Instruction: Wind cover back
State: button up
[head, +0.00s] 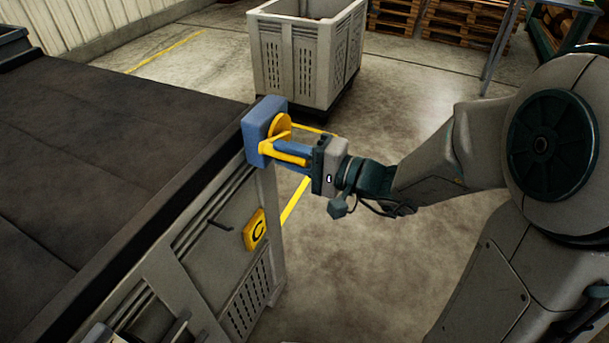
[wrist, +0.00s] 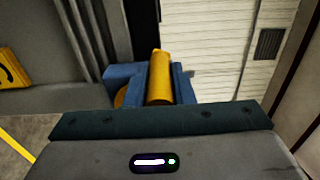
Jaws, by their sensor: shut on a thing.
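The dark cover (head: 110,140) lies spread flat over the top of the grey box marked C. My gripper (head: 288,155) reaches in from the right and is shut on the yellow crank handle (wrist: 160,78). In the wrist view the handle stands between my two blue fingers. The fingers hide part of the handle and crank in the head view.
A yellow C plate (head: 254,230) is on the box's side (head: 215,270). A grey slatted crate (head: 300,60) stands on the floor behind the winder. Wooden pallets (head: 440,25) are stacked at the back. The concrete floor between the box and my body is clear.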

jog(key=w+d+r, duration=0.3)
jog(key=w+r, duration=0.3)
jog(key=w, duration=0.2)
jog(key=shift+w+p, duration=0.35)
jog(key=shift+w, duration=0.05)
jog(key=shift+d+f, duration=0.1)
jog(key=shift+d, duration=0.05)
